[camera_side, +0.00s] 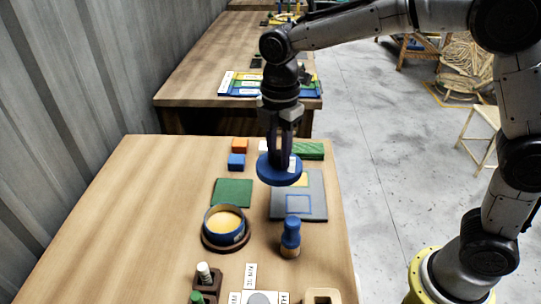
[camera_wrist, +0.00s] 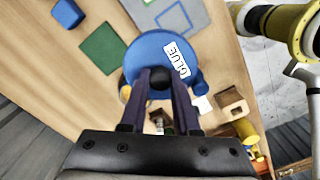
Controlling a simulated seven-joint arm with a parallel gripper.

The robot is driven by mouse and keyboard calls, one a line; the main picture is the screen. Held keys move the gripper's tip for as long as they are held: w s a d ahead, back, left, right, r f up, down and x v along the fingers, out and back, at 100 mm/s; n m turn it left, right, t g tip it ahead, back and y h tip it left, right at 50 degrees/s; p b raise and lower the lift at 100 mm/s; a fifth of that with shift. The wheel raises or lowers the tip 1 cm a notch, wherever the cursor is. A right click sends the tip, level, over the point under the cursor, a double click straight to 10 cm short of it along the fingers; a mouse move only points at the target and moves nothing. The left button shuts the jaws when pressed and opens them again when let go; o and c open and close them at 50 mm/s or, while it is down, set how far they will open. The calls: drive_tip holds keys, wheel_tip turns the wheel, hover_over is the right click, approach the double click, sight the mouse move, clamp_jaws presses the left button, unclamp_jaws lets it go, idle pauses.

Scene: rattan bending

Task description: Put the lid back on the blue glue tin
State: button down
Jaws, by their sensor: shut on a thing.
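My gripper (camera_side: 281,148) is shut on the knob of the round blue lid (camera_side: 279,174), holding it in the air above the table. In the wrist view my gripper (camera_wrist: 158,80) pinches the dark knob, and the lid (camera_wrist: 146,48) carries a white GLUE label. The blue glue tin (camera_side: 226,233) stands open on a round brown base, showing tan glue. It is lower and to the left of the lid in the side view. In the wrist view the lid hides most of the tin.
A blue-topped wooden tool (camera_side: 290,240) stands right of the tin. A green square (camera_side: 233,192) and a grey board (camera_side: 312,205) lie behind. Orange (camera_side: 239,146) and blue (camera_side: 236,162) blocks stand farther back. Wooden holders (camera_side: 206,281) and label cards are in front. The table's left is clear.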

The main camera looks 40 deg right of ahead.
drive_tip(key=w+a+f, duration=0.1)
drive_tip(key=w+a, duration=0.1)
drive_tip(key=a, duration=0.4)
drive_tip(key=w+a+f, duration=0.1)
drive_tip(key=w+a, duration=0.1)
drive_tip(key=a, duration=0.5)
drive_tip(key=shift+n, duration=0.3)
drive_tip(key=shift+s+d+f, duration=0.1)
drive_tip(key=shift+s+f, duration=0.05)
drive_tip(key=shift+f, duration=2.9)
drive_tip(key=shift+f, duration=0.15)
drive_tip(key=shift+c, duration=0.4)
unclamp_jaws()
wheel_tip(320, 180, up, 7)
idle(0.3)
